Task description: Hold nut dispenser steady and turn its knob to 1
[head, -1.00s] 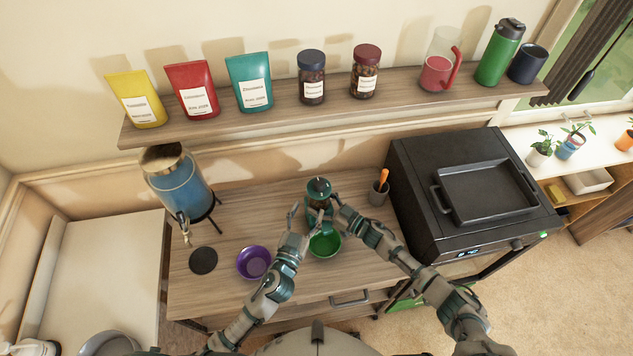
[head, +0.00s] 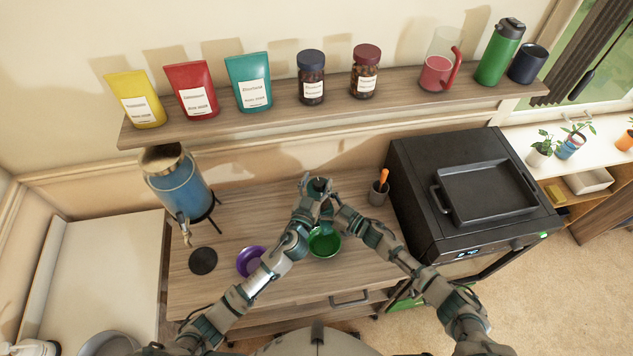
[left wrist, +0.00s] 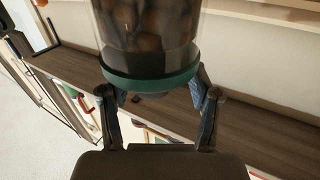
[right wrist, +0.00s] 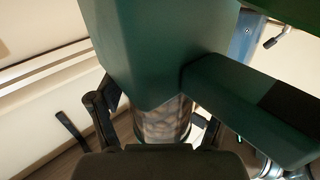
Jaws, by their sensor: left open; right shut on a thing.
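The nut dispenser (head: 319,186) stands on the wooden counter, mostly hidden by my two hands. The knob's setting cannot be read.
A green bowl (head: 324,243) is just in front of the dispenser, and a purple bowl (head: 249,262) is to its left. A blue tank (head: 177,188) stands left. A shelf (head: 280,117) runs behind.

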